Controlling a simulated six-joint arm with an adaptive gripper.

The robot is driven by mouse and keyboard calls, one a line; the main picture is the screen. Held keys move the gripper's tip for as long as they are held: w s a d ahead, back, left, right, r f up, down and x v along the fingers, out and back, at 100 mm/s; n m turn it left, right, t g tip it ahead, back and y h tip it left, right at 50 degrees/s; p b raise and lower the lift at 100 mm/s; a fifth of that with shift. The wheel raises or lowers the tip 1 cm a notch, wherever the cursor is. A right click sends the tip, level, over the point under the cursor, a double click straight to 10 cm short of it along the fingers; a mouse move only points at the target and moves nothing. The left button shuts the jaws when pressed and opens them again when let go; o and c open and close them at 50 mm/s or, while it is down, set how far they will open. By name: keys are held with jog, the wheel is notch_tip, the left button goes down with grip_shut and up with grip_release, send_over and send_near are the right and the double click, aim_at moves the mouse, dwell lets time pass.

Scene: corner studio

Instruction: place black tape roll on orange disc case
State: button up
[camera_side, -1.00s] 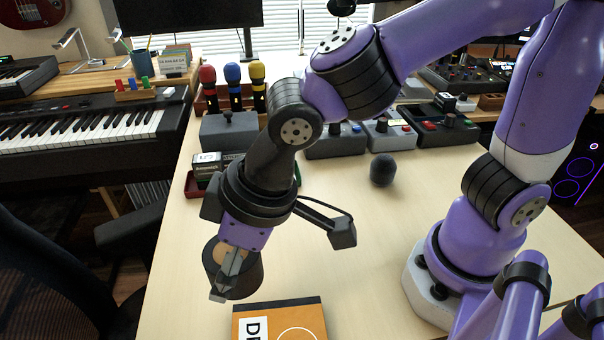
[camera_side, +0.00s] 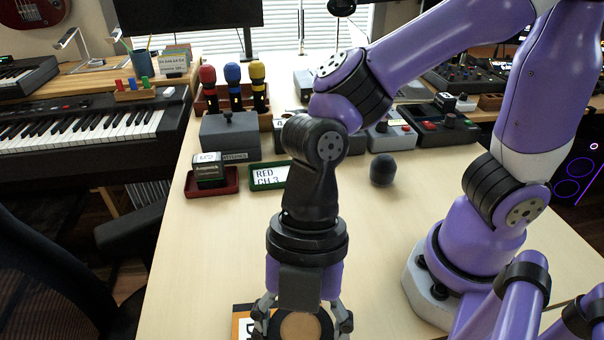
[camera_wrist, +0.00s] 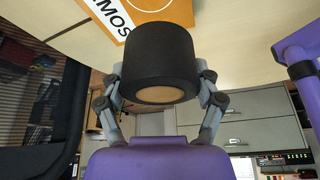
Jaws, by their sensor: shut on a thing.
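My gripper (camera_side: 302,322) is at the bottom of the side view, with a finger on each side of the black tape roll (camera_side: 327,329). In the wrist view my gripper (camera_wrist: 160,88) is shut on the black tape roll (camera_wrist: 160,55), whose tan core faces the camera. The orange disc case (camera_side: 240,325) is mostly hidden behind my gripper and the roll in the side view. In the wrist view the orange disc case (camera_wrist: 180,12), with a white lettered band, shows just beyond the roll. I cannot tell whether roll and case touch.
A red tray (camera_side: 212,187) with black boxes and a green tray (camera_side: 270,176) stand farther back on the table. A dark grey foam ball (camera_side: 383,170) lies to the right. The table's middle is clear.

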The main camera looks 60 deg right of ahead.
aim_at(276, 328)
jog(key=w+f, duration=0.2)
jog(key=w, duration=0.1)
jog(key=shift+w, duration=0.1)
jog(key=shift+f, duration=2)
jog(key=shift+f, duration=0.15)
jog(key=o, duration=1.1)
jog(key=shift+o, duration=0.2)
jog(key=v, duration=1.3)
jog(key=w+d+r+m+t+h, duration=0.1)
jog(key=d+m+t+h, duration=0.1)
jog(key=d+m, duration=0.7)
jog(key=w+d+r+m+t+h, duration=0.1)
jog(key=d+m+t+h, duration=0.1)
jog(key=d+m+t, duration=0.3)
jog(key=d+m, duration=0.4)
jog(key=m, duration=0.5)
jog(key=shift+w+d+r+m+t, duration=0.3)
jog(key=shift+w+d, duration=0.1)
